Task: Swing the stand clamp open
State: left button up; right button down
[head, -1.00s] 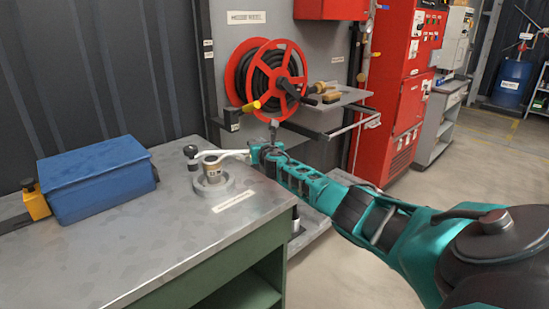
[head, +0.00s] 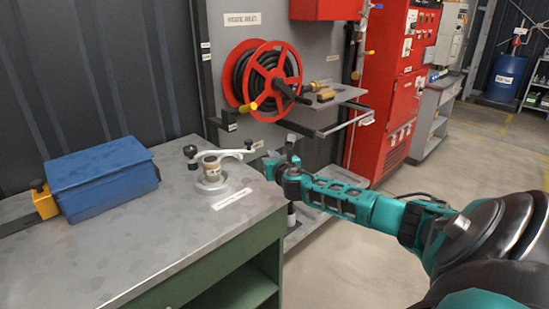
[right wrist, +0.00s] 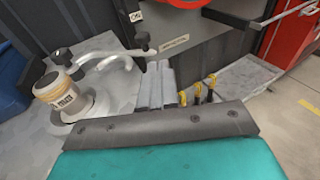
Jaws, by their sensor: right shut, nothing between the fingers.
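The stand clamp (head: 228,154) is a pale curved arm with black knobs, on a round metal stand on the workbench. Its left end is by the black knob (head: 190,151); its other end reaches right to a second knob. A labelled tan cylinder (head: 211,171) stands upright in the stand. The right wrist view shows the clamp (right wrist: 112,60) curving beside and behind the cylinder (right wrist: 60,92). I cannot tell whether they touch. My right gripper (head: 270,167) is shut and empty, right of the clamp end and apart from it, near the bench edge. My left gripper is out of view.
A blue box (head: 100,178) sits left on the workbench (head: 150,255). Behind are a red hose reel (head: 268,78) and a grey shelf (head: 335,97). Yellow-topped parts (right wrist: 197,92) stand beyond my right gripper. Floor is open at the right.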

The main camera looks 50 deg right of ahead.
jog(key=shift+s+a+r, duration=0.1)
jog(key=shift+s+a, duration=0.15)
jog(key=shift+s, duration=0.4)
